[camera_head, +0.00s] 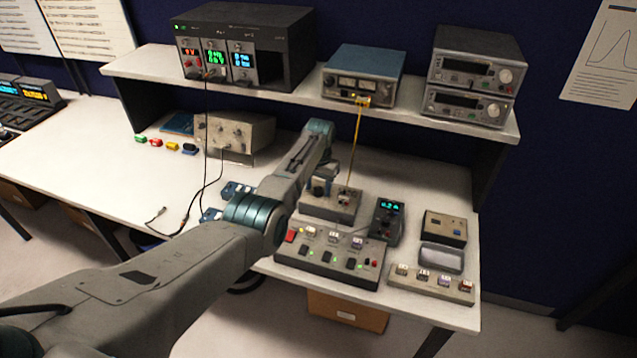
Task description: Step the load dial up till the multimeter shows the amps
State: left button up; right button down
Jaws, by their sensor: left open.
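The multimeter (386,222) is a dark handheld unit with a small lit green-blue display, lying on the bench right of centre. Its digits are too small to read surely. Left of it stands a grey box (335,212) with controls on top. I take this for the load box; its dial is not clearly seen behind my gripper. My left arm reaches in from the left, and its gripper (319,188) points down at the left part of this box. It is open, its fingertips small and partly hidden. I cannot tell whether it touches a knob. My right gripper is not in view.
A switch panel (330,257) lies in front of the box, with a key strip (431,283) to its right. A yellow cable (355,145) hangs from the shelf instrument (364,75) to the box. Black leads lie left of my forearm. The rear right bench is clear.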

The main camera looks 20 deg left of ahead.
aim_at(319, 189)
pick_arm(q)
notch_tip(319, 189, up, 11)
jog(key=b, duration=0.2)
jog(key=shift+d+b, duration=0.15)
jog(key=shift+b, duration=0.25)
jog(key=shift+f, duration=0.2)
